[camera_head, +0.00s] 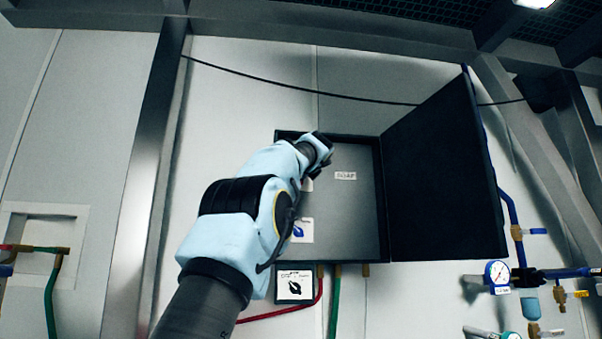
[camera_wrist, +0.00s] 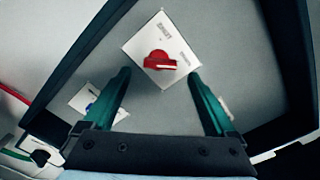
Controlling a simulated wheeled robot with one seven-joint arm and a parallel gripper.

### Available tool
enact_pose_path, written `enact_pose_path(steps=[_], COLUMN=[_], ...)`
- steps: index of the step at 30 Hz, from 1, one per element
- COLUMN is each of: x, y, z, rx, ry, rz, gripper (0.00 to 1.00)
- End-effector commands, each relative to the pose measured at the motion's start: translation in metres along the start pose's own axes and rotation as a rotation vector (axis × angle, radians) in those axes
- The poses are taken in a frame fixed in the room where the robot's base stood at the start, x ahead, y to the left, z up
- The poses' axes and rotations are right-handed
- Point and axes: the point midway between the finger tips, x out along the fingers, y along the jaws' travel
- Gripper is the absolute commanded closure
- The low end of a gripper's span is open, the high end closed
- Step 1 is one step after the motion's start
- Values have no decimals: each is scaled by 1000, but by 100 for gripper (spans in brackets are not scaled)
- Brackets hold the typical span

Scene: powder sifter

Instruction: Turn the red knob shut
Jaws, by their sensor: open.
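The red knob (camera_wrist: 158,62) sits on a white square label plate (camera_wrist: 135,48) inside an open grey box, in the wrist view. Its handle points to the right in that picture. My gripper (camera_wrist: 165,80) is open, with its two green fingers apart below the knob in the wrist view and nothing between them. I cannot tell how far the fingertips are from the panel. In the head view my gripper (camera_head: 322,150) is at the upper left inside of the box, and my arm hides the red knob there.
The box (camera_head: 382,200) has its dark door (camera_head: 445,170) swung open to the right. A blue knob (camera_head: 298,230) is lower in the box. A black knob (camera_head: 299,290) is on a plate below it. Hoses hang underneath. A gauge (camera_head: 497,272) with valves is at the right.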

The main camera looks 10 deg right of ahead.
Motion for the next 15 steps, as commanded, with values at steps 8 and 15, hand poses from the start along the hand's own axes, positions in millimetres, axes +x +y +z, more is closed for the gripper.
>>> enact_pose_path(steps=[8, 15], x=[30, 34], y=[-1, 1], z=[2, 0], rx=[-1, -1], ry=[0, 0], rz=[1, 0], gripper=[9, 9])
